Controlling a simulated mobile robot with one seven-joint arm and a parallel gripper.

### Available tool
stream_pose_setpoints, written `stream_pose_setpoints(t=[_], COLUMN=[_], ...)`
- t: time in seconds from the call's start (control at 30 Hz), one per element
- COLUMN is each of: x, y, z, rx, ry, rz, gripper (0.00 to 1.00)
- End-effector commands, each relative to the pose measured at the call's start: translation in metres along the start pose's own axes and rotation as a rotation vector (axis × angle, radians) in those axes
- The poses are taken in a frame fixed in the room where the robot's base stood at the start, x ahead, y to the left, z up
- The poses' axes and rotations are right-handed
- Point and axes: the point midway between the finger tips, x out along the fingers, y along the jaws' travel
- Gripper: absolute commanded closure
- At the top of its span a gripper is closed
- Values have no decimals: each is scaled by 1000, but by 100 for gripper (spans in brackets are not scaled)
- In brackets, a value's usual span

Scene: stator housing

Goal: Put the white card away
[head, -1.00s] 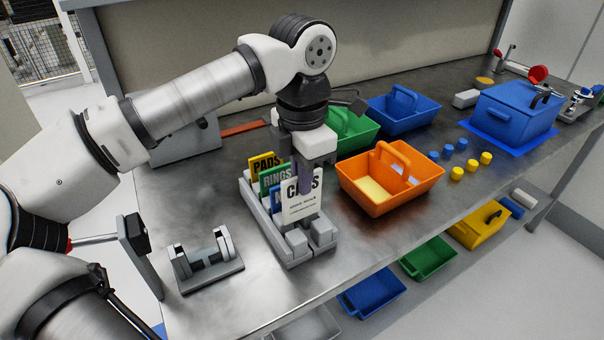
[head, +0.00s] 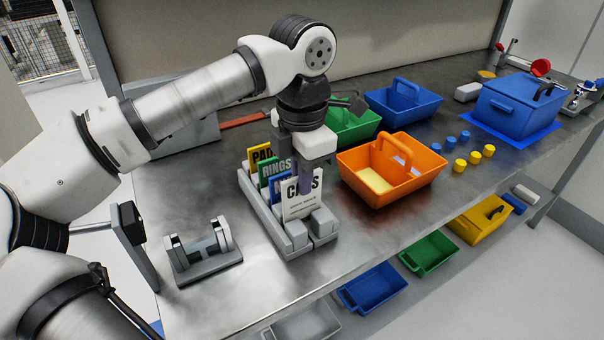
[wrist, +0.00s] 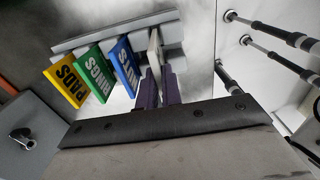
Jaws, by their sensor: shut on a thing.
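The white card (head: 300,196), lettered like "CAPS" and partly covered by a finger, stands upright at the front end of the grey slotted rack (head: 292,240). My gripper (head: 305,178) points down and is shut on the white card. In the wrist view the card (wrist: 154,50) shows edge-on between the purple fingers (wrist: 160,88), lined up with the rack (wrist: 115,35). Its lower edge appears to be in the front slot, but I cannot tell how deep. Behind it stand the yellow PADS card (head: 260,156), the green RINGS card (head: 274,172) and a blue card (head: 279,188).
An orange bin (head: 404,185) stands close to the right of the rack, with green (head: 355,128) and blue (head: 404,103) bins behind. A grey fixture (head: 204,258) lies to the left. Several blue and yellow caps (head: 460,165) sit farther right. The table's front edge is near the rack.

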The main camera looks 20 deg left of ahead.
Motion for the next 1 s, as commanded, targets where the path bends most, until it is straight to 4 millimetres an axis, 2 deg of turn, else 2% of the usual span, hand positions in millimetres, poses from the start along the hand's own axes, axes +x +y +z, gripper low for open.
stream_pose_setpoints(t=[1.0], x=[27], y=[0], z=[0], rx=[0], ry=[0], rz=[0], gripper=[100])
